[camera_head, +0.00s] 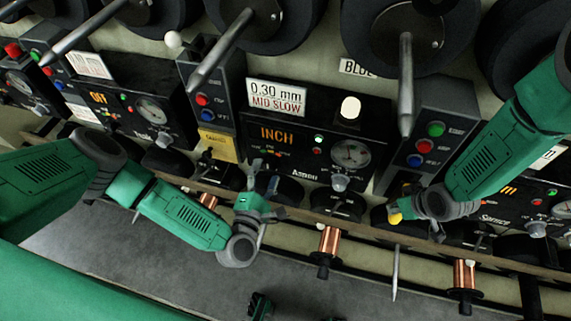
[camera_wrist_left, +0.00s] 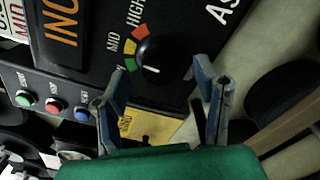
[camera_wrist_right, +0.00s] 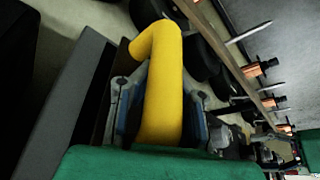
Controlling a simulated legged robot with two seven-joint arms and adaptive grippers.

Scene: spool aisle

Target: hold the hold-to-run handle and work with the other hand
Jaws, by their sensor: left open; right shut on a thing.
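A yellow bent handle (camera_wrist_right: 163,75) fills the middle of the right wrist view. My right gripper (camera_wrist_right: 158,112) is shut on it, one finger on each side. In the head view the yellow handle (camera_head: 396,216) shows only in part beside my right gripper (camera_head: 405,212). My left gripper (camera_wrist_left: 164,85) is open, its fingers spread below and beside a black selector knob (camera_wrist_left: 155,58) with a coloured arc marked MID and HIGH. Nothing is between the fingers. In the head view the left gripper (camera_head: 262,188) is in front of the lower edge of the control panel (camera_head: 310,130), which reads INCH.
A button box (camera_head: 215,108) stands left of the panel and another (camera_head: 425,135) right of it. A yellow tag (camera_wrist_left: 135,125) hangs near the left gripper. Copper spools (camera_head: 329,242) hang below a rail (camera_head: 365,230). Long spindles (camera_head: 405,85) stick out above. Grey floor lies below.

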